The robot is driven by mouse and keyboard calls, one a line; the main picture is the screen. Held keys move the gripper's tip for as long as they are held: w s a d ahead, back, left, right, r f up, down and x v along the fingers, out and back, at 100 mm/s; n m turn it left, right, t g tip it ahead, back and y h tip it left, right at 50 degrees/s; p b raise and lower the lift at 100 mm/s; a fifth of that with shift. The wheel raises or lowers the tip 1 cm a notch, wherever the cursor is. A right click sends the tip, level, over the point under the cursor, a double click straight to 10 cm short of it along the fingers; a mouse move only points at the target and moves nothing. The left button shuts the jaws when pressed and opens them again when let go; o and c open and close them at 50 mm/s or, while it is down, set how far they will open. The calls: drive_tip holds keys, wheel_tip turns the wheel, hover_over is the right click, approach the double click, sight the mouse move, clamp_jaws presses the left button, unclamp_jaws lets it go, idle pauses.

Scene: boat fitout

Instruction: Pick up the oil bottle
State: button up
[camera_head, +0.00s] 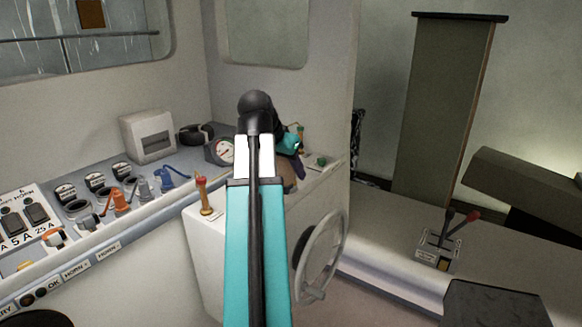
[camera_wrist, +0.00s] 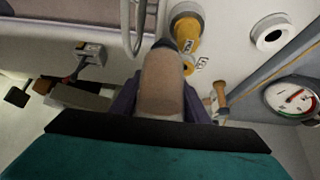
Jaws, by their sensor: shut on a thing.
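A tan-brown bottle-like object (camera_wrist: 168,82), which I take for the oil bottle, fills the middle of the wrist view. Its top tapers toward a dark tip. The purple fingers of my gripper (camera_wrist: 162,104) sit on both sides of it, shut on it. In the head view my arm hides most of my gripper (camera_head: 290,168); a small brown part of the bottle (camera_head: 287,184) shows beside the arm, over the helm console. I cannot tell whether its base touches anything.
The helm console (camera_head: 200,240) carries a red-topped lever (camera_head: 204,195) and a steering wheel (camera_head: 321,256). A dashboard with switches, valves and a round gauge (camera_head: 220,150) runs along the left. A throttle box (camera_head: 438,250) stands at the right. A wall panel rises behind the console.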

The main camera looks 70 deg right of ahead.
sight(288, 177)
drive_tip(key=shift+s+a+r+b, duration=0.15)
drive_tip(key=shift+s+a, duration=0.15)
drive_tip(key=shift+a, duration=0.65)
drive_tip(key=shift+s+a+r+b, duration=0.1)
drive_tip(key=shift+s+a+b, duration=0.15)
drive_tip(key=shift+a, duration=0.75)
drive_tip(key=shift+s+a+r+b, duration=0.1)
drive_tip(key=shift+s+a, duration=0.2)
drive_tip(key=shift+a, duration=0.65)
drive_tip(key=shift+w, duration=0.1)
